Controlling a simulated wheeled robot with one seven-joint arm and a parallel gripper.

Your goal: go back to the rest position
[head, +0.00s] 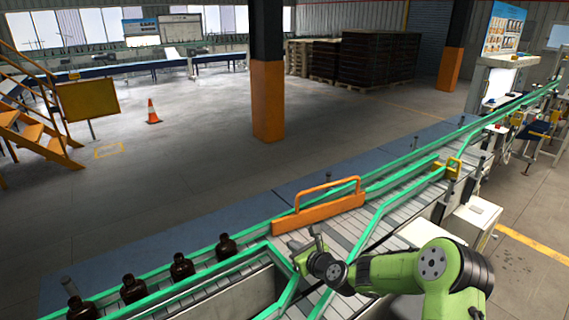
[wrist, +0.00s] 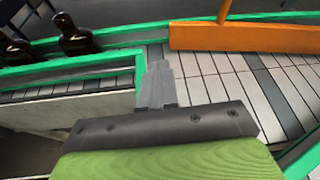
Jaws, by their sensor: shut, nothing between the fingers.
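My gripper (head: 306,246) is at the end of my green arm, above the conveyor near the orange barrier. In the wrist view its grey fingers (wrist: 158,84) are together with nothing between them. Several amber bottles stand upright in a row on the conveyor at the lower left, the nearest to my gripper being one bottle (head: 226,247). That end of the row also shows in the wrist view, with a dark bottle (wrist: 75,38) at the upper left. The bottles are apart from my gripper.
An orange barrier (head: 318,209) with a handle stands across the conveyor (head: 352,221), just behind my gripper. Green rails (head: 395,180) line the belts. An orange-based pillar (head: 268,102) and a traffic cone (head: 153,112) stand on the open floor beyond.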

